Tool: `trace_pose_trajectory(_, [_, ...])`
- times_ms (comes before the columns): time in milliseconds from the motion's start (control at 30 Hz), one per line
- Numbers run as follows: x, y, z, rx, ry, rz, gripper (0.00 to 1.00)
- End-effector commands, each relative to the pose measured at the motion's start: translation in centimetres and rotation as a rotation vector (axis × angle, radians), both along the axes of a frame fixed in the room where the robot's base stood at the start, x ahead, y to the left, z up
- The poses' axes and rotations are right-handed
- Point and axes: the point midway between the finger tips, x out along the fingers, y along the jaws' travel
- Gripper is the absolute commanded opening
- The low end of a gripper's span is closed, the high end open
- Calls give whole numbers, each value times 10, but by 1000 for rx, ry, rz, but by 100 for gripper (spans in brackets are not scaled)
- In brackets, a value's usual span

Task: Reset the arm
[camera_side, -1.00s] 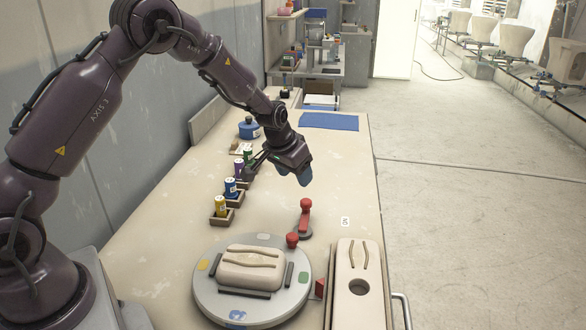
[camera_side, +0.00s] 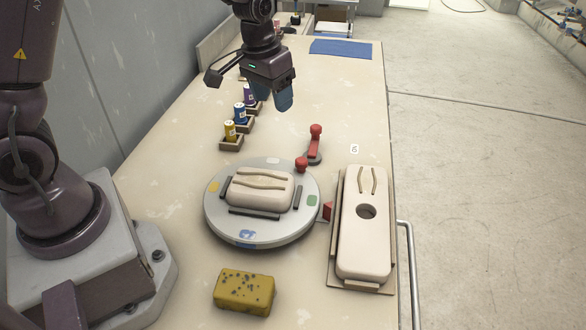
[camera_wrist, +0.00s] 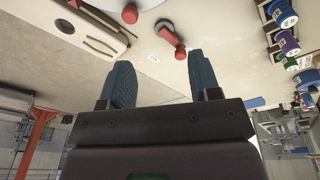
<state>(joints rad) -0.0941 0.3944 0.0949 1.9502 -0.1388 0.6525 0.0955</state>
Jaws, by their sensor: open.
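My gripper (camera_side: 274,98) hangs above the workbench (camera_side: 350,110), beyond the turntable, with its blue fingers pointing down. The fingers are apart, with nothing between them; the wrist view shows the same gap (camera_wrist: 160,70). In the side view, most of my upper arm is cut off by the top edge. The grey round turntable (camera_side: 225,225) carries a cream block (camera_side: 262,190) between dark bars. A red-knobbed lever (camera_side: 316,140) stands behind the turntable, with another red knob (camera_side: 301,164) at the rim.
Yellow, blue and purple bottles (camera_side: 240,113) stand in small holders left of my gripper. A cream piece with a hole (camera_side: 366,245) lies on a board at right. A yellow speckled sponge (camera_side: 244,291) lies in front. A blue mat (camera_side: 341,48) lies at the back; bench between is clear.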

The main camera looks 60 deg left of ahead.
Motion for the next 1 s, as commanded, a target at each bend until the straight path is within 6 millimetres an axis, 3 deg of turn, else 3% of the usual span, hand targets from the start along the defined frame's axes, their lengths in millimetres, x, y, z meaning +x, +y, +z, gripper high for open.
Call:
trace_pose_trajectory(33, [-16, -8, 19, -4, -4, -10, 57])
trace_pose_trajectory(200, [-72, -29, 67, -3, -16, -50, 57])
trace_pose_trajectory(400, [-137, -46, 106, 23, -77, -100, 57])
trace_pose_trajectory(533, [-172, -53, 121, 48, -144, -133, 57])
trace_pose_trajectory(700, [-195, -59, 138, 74, -257, -163, 57])
trace_pose_trajectory(1000, [-199, -62, 153, 80, -336, -175, 57])
